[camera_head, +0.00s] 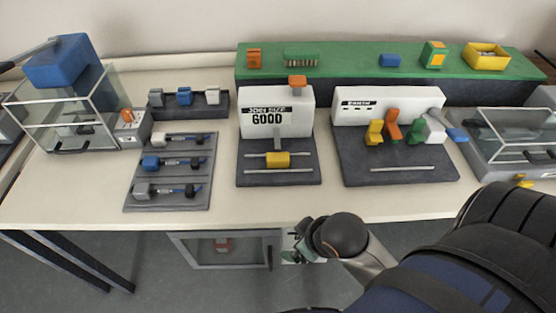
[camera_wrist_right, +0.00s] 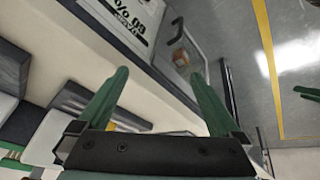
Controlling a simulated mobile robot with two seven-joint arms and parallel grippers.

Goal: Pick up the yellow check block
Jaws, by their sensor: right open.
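A yellow block (camera_head: 277,159) sits on the dark base (camera_head: 278,181) of the joint-size station, below its white "GOOD" panel (camera_head: 268,121). My right gripper (camera_head: 305,246) is low in front of the table's front edge, below and apart from the block. Its dark wrist partly covers it in the head view. In the right wrist view my right gripper (camera_wrist_right: 160,92) has its two green fingers spread, with nothing between them. The block cannot be made out clearly in that view. My left gripper is not in view.
To the right stands a white panel (camera_head: 388,108) with coloured levers. To the left are a rack of cable parts (camera_head: 171,172) and a clear box (camera_head: 65,113). A green shelf (camera_head: 345,62) carries small blocks and a yellow bin (camera_head: 487,58). The front table strip (camera_head: 270,206) is clear.

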